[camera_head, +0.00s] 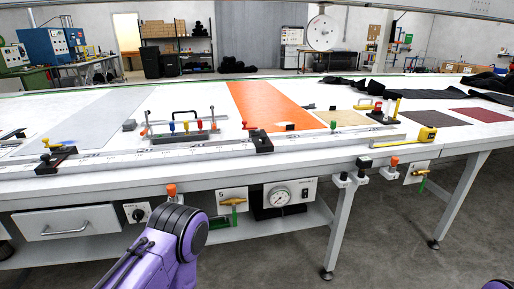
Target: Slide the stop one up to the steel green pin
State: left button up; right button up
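A long ruled rail (185,156) runs along the front of the white table. I cannot read which is stop one. A small green pin (333,125) stands beyond the rail, right of the orange sheet. Several coloured pins (186,126) stand in a holder left of that sheet. A purple link of my arm shows at the bottom centre and another purple part at the lower right corner. Neither gripper shows.
An orange sheet (268,103) and a tan sheet (342,118) lie on the table. A yellow tape measure (427,135) is at the right. A gauge box (284,196) and a drawer (66,223) are under the front edge. A metal handle bar (180,117) stands behind the rail.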

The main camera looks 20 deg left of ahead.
aim_at(262, 143)
jog(key=z, duration=0.05)
jog(key=k, duration=0.7)
jog(key=u, duration=0.95)
jog(key=i, duration=1.25)
jog(key=z, duration=0.75)
